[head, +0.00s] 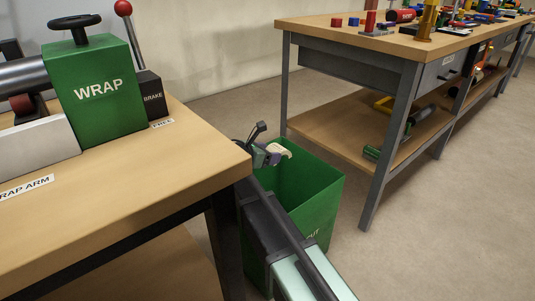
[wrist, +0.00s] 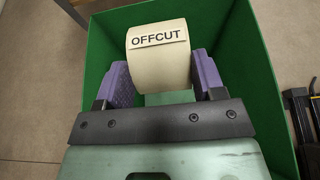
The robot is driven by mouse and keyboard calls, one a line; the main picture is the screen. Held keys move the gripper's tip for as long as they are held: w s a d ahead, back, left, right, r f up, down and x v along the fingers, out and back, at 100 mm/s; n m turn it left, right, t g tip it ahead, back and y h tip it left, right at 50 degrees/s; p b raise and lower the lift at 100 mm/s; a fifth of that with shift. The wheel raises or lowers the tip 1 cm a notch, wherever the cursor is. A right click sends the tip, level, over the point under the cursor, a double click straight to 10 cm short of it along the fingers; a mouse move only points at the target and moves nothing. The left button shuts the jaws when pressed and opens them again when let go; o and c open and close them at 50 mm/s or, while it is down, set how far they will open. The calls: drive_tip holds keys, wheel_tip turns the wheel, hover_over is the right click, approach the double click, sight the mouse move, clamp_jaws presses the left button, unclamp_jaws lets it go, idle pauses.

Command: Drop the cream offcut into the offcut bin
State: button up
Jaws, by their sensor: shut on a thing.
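The cream offcut (wrist: 158,62), a curved piece with an "OFFCUT" label, is between the purple pads of my gripper (wrist: 165,82), which is shut on it. In the wrist view it is over the open green offcut bin (wrist: 238,50). In the head view the offcut (head: 279,149) shows small at my gripper (head: 268,156), around the height of the rim of the green bin (head: 318,190). My arm hides the bin's left side and part of its lettering. How far the offcut is above the bin's floor I cannot tell.
A wooden bench (head: 120,205) with a green "WRAP" box (head: 95,88) and a "BRAKE" box (head: 151,95) stands left of the bin. A long workbench (head: 345,42) with parts on top and a lower shelf (head: 370,135) stands behind it, to the right.

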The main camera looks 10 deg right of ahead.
wheel_tip(320, 180, down, 5)
drive_tip(key=b, duration=0.4)
drive_tip(key=shift+f+b, duration=0.15)
drive_tip(key=shift+b, duration=0.15)
drive_tip(key=o, duration=0.9)
drive_tip(key=shift+o, duration=0.2)
drive_tip(key=shift+s+a, duration=0.4)
drive_tip(key=shift+a, duration=0.25)
drive_tip(key=shift+s+a, duration=0.4)
drive_tip(key=shift+a, duration=0.2)
